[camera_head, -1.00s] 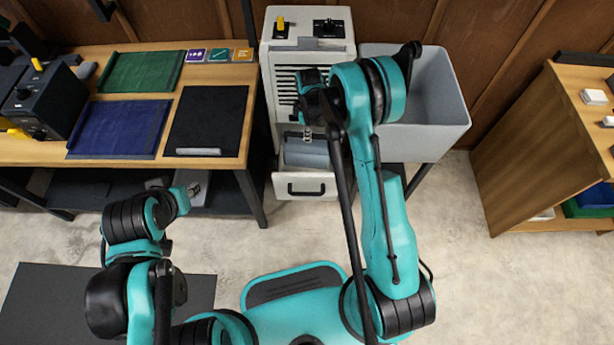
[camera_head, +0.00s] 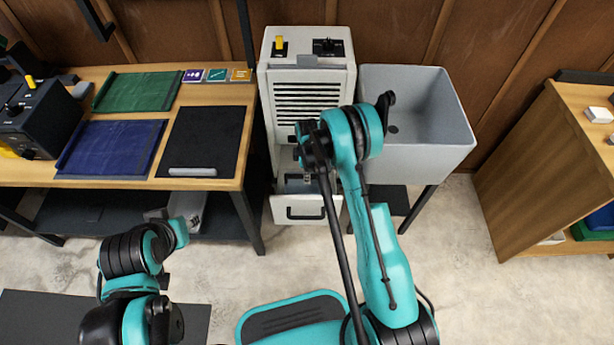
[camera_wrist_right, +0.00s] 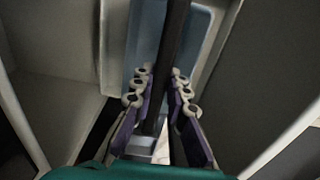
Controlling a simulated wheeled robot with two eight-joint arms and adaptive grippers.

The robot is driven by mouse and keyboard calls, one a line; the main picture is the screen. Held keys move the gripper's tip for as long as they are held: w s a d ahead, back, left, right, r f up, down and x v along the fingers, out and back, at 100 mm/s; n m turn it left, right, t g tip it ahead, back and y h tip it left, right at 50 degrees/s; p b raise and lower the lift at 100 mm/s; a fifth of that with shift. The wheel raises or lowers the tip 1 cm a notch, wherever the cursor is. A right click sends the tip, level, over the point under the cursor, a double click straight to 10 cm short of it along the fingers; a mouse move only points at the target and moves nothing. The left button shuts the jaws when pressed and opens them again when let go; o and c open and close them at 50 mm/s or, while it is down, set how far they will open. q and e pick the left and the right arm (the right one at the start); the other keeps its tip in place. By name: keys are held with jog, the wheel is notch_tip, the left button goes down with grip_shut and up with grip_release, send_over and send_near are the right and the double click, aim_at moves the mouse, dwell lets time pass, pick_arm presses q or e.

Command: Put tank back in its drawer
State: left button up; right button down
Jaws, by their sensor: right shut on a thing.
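The tank (camera_head: 295,184) is a grey-blue box. In the head view it sits low in the open drawer (camera_head: 298,209) at the bottom of the grey machine (camera_head: 306,88), partly hidden by my right arm. In the right wrist view the tank (camera_wrist_right: 198,38) shows blue-grey between pale walls. My right gripper (camera_wrist_right: 160,95) is shut on the tank's dark bar-like handle (camera_wrist_right: 170,50), which runs between its fingers. I cannot tell whether the tank rests fully on the drawer floor. My left arm is at the lower left, and its jaws do not show.
A grey sink (camera_head: 440,150) stands close to the machine's right. A wooden bench (camera_head: 215,90) with mats is to its left, its dark leg near the drawer. A wooden shelf unit (camera_head: 540,170) is at the far right.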

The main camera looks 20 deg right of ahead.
jog(key=c, duration=1.5)
grip_release()
